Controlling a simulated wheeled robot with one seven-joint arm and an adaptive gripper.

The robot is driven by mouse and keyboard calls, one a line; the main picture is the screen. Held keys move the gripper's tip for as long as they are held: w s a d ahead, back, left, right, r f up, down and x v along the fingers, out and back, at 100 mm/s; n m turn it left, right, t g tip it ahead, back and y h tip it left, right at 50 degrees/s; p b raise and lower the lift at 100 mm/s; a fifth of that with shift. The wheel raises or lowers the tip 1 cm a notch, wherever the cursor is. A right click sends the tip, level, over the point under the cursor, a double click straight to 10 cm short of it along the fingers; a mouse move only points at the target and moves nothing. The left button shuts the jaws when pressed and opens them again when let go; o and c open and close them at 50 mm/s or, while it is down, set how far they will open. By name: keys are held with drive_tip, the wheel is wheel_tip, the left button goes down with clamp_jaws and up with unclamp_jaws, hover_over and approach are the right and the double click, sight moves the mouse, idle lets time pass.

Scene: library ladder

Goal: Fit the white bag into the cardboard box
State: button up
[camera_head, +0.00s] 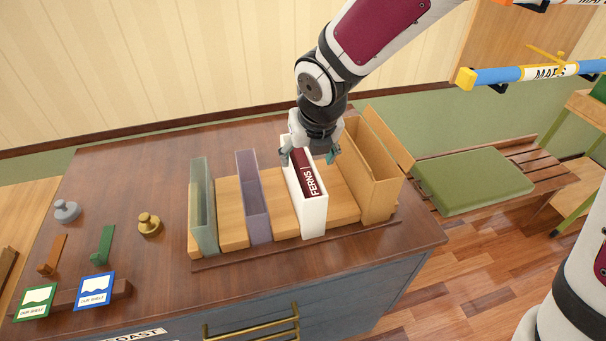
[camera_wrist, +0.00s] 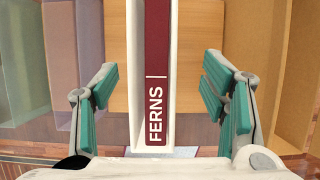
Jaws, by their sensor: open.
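I see no white bag in either view. A white upright slipcase (camera_head: 314,215) holds a dark red book (camera_head: 308,178) lettered FERNS; both also show in the wrist view, the slipcase (camera_wrist: 136,75) and the book (camera_wrist: 157,60). My gripper (camera_head: 308,157) is open above them, with one finger on each side of the slipcase. In the wrist view, gaps show between the slipcase and the fingers of my gripper (camera_wrist: 160,95). A tan, open-topped box (camera_head: 372,180), cardboard-like in colour, stands just right of the slipcase.
A purple slipcase (camera_head: 253,200) and a grey-green one (camera_head: 204,210) stand left, with wooden blocks between. Stamps, including a brass one (camera_head: 149,225), and small signs (camera_head: 94,290) occupy the desk's left. A green-cushioned bench (camera_head: 470,180) stands right. The desk's back left is clear.

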sight(305, 163)
drive_tip(key=x, duration=0.3)
drive_tip(key=shift+w+f+b, duration=0.1)
drive_tip(key=shift+f+b, duration=0.1)
drive_tip(key=shift+b, duration=0.15)
drive_tip(key=shift+s+a+b+x, duration=0.1)
drive_tip(key=shift+a+b+x, duration=0.05)
drive_tip(key=shift+x, duration=0.55)
drive_tip(key=shift+s+a+b+x, duration=0.1)
drive_tip(key=shift+b+x, duration=0.05)
drive_tip(key=shift+x, duration=0.55)
drive_tip(key=shift+s+a+b+x, duration=0.1)
drive_tip(key=shift+a+b+x, duration=0.05)
drive_tip(key=shift+x, duration=0.6)
drive_tip(key=shift+w+f, duration=0.2)
drive_tip(key=shift+f, duration=0.3)
drive_tip(key=shift+c, duration=0.6)
drive_tip(key=c, duration=1.1)
